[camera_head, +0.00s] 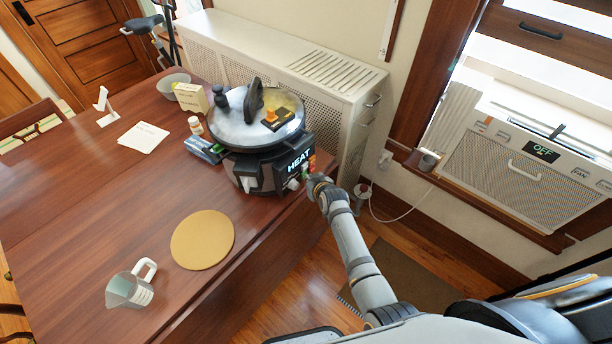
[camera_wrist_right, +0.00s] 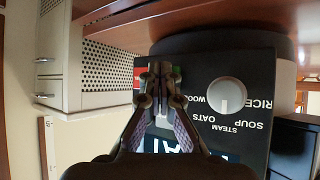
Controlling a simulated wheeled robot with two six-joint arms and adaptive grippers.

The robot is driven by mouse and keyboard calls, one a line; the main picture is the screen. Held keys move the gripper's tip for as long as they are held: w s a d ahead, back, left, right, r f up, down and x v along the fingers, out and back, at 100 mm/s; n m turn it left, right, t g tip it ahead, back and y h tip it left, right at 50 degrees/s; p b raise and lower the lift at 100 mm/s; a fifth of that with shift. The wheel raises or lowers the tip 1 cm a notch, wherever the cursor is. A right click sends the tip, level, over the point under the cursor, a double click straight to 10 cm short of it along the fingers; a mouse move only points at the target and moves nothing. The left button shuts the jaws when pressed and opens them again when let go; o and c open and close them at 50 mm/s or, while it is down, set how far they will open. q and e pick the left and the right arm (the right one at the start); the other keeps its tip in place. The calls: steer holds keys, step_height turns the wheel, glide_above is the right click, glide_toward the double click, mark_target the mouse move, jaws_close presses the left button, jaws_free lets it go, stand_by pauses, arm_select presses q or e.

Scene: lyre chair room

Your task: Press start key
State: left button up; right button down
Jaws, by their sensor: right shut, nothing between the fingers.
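A round cooker (camera_head: 237,162) with a glass lid stands at the table's right edge. Its black front panel has a display (camera_head: 299,159) reading HEAT, a white dial (camera_head: 293,184) and small coloured keys. My right gripper (camera_head: 318,184) is at the panel's right side. In the right wrist view the panel is upside down, with the dial (camera_wrist_right: 227,95) amid labels such as RICE, SOUP and OATS. There the shut, empty fingertips (camera_wrist_right: 160,78) lie in front of the keys, between a red patch and a green one. Contact cannot be told. No start label is readable. My left gripper is not in view.
The wooden table (camera_head: 100,210) holds a round tan mat (camera_head: 203,240), a measuring jug (camera_head: 130,288), a paper card (camera_head: 143,138), a bowl (camera_head: 172,86) and a small box (camera_head: 190,97). A perforated radiator cover (camera_head: 330,100) stands behind the cooker. A window unit (camera_head: 530,175) reads OFF.

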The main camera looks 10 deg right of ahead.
steer(key=shift+s+d+p, duration=0.5)
steer(key=shift+s+p, duration=0.15)
steer(key=shift+p, duration=0.05)
steer(key=s+d+p, duration=0.1)
steer(key=s, duration=0.1)
steer(key=s+d+p, duration=0.1)
steer(key=s+d, duration=0.1)
steer(key=shift+p, duration=0.35)
stand_by(0.6)
